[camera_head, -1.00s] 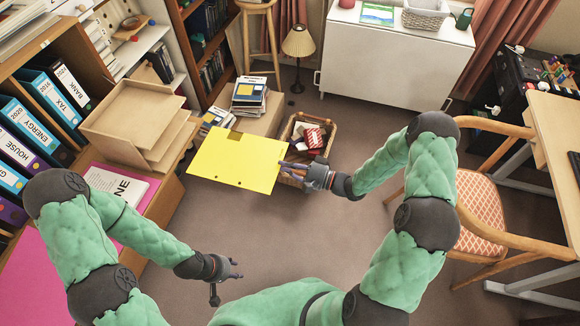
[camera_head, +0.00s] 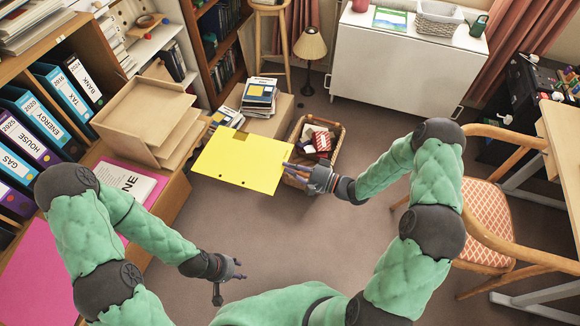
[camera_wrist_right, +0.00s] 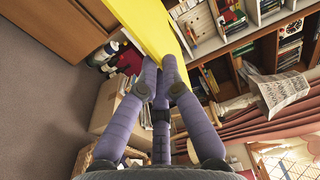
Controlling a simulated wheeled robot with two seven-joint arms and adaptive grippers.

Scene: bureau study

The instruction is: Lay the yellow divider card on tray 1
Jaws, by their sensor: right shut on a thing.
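The yellow divider card (camera_head: 243,160) is a large flat sheet with two small holes near its lower edge. My right gripper (camera_head: 297,171) is shut on its right edge and holds it in the air. In the right wrist view the card (camera_wrist_right: 152,28) stretches away from the closed fingers (camera_wrist_right: 160,78). A stack of beige letter trays (camera_head: 142,112) stands on the low cabinet at the left, left of the card and apart from it. I cannot read which one is tray 1. My left gripper (camera_head: 236,270) is open and empty, low in front of the cabinet.
Binders (camera_head: 42,120) fill the shelf at the left. A pink sheet and a booklet (camera_head: 130,185) lie on the cabinet (camera_head: 168,205) before the trays. A book-topped box (camera_head: 270,122) and a wicker basket (camera_head: 335,150) stand beyond the card. The floor centre is clear.

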